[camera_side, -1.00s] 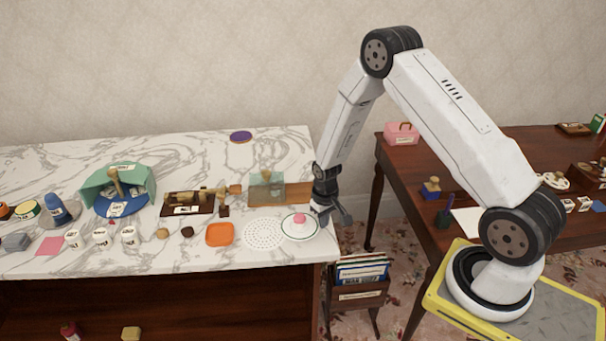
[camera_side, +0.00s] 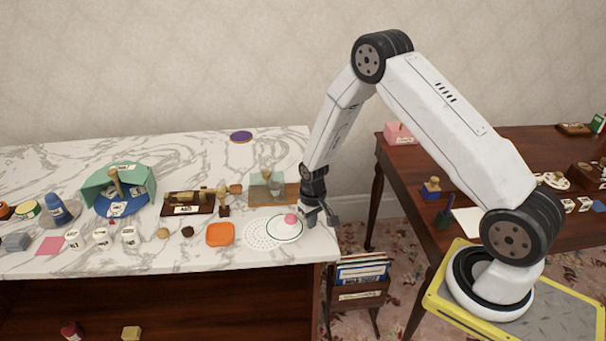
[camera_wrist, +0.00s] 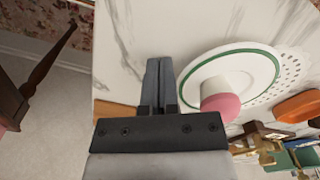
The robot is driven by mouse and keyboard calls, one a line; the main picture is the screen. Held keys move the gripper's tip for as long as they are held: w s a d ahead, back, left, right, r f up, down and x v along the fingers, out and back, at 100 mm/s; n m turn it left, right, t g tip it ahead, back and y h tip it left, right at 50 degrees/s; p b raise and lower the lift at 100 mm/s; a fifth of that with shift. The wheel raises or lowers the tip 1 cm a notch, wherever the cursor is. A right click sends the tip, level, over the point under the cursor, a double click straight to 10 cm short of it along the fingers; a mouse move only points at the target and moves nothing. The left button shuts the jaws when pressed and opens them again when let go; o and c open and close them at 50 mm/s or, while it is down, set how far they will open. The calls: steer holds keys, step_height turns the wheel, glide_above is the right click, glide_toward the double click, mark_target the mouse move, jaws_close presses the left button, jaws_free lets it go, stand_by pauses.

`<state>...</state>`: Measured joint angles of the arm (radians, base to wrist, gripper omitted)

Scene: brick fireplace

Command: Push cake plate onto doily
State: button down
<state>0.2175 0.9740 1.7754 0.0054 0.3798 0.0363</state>
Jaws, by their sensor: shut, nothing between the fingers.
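The cake plate (camera_side: 283,233) is white with a green ring and carries a small white cake with a pink top (camera_side: 291,218). It lies near the right end of the marble top, and its left part overlaps the white perforated doily (camera_side: 255,234). In the wrist view the plate (camera_wrist: 247,67) is right of my fingers, with the doily's holed edge (camera_wrist: 294,68) showing beyond it. My gripper (camera_side: 324,219) is shut and empty, pointing down at the plate's right side. In the wrist view the fingertips (camera_wrist: 158,66) are at the plate's near rim; contact is hard to tell.
An orange dish (camera_side: 220,234) sits just left of the doily. Behind the plate is a wooden board (camera_side: 293,193) with a clear box (camera_side: 267,188). The marble's right edge is close to my gripper, with a magazine rack (camera_side: 361,280) on the floor below.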

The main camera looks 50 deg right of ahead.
mark_target(292, 215)
steer(key=shift+w+a, duration=0.45)
steer(key=shift+a, duration=0.1)
steer(key=shift+w+a, duration=0.2)
steer(key=shift+a, duration=0.05)
steer(key=shift+w+a, duration=0.25)
steer(key=shift+w+a, duration=0.25)
steer(key=shift+w+a, duration=0.25)
steer(key=shift+w+a, duration=0.5)
steer(key=shift+w+a, duration=0.2)
steer(key=shift+a, duration=0.05)
steer(key=shift+s+d, duration=0.3)
steer(key=shift+d, duration=0.05)
stand_by(0.5)
